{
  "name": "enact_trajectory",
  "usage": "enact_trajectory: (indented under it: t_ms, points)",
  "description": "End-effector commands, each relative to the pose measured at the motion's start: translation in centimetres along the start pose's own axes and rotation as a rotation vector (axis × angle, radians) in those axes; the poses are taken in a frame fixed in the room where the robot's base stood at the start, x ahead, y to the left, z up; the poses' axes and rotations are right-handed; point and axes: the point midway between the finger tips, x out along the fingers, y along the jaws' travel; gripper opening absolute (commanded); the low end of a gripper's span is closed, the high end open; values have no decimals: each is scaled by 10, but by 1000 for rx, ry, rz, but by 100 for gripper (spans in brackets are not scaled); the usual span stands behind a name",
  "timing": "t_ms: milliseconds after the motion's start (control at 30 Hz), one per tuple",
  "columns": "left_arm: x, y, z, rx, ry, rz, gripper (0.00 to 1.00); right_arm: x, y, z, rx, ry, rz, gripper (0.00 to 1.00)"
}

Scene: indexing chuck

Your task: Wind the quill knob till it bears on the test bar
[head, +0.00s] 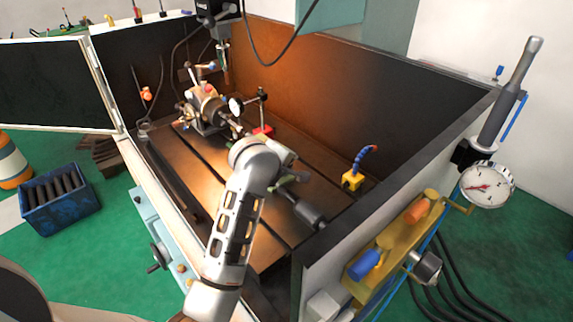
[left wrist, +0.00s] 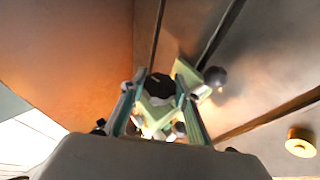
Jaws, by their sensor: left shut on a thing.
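The black quill knob (left wrist: 160,87) sits between the fingers of my left gripper (left wrist: 159,97) in the left wrist view, and the gripper is shut on it. Pale green tailstock parts (left wrist: 205,82) show behind and beside the fingers. In the head view my left arm reaches over the machine table, and its wrist hides the knob and most of the tailstock. The indexing chuck (head: 205,106) stands further back, with the test bar (head: 231,121) partly visible, pointing towards my wrist. Whether the quill touches the bar is hidden. My right gripper is not in view.
A dial gauge (head: 236,105) on a red-based stand (head: 262,130) is close beside the bar. A yellow block with a blue hose (head: 353,181) stands to the right. A dark cylinder (head: 309,211) is in front. Enclosure walls (head: 330,95) surround the table.

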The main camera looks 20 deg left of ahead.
Motion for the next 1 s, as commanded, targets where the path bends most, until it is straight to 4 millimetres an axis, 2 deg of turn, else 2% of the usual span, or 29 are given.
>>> enact_trajectory:
  t_ms: [133, 167, 200, 733, 1000]
  points:
    - [1, -1, 0, 1, 1, -1, 9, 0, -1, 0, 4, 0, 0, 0]
    - [1, -1, 0, 1, 1, -1, 33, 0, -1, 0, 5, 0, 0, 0]
    - [1, -1, 0, 0, 1, -1, 38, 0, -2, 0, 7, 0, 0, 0]
    - [0, -1, 0, -3, 1, 7, 38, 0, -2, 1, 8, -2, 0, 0]
    - [1, -3, -2, -45, 4, 116, 38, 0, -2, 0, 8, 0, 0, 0]
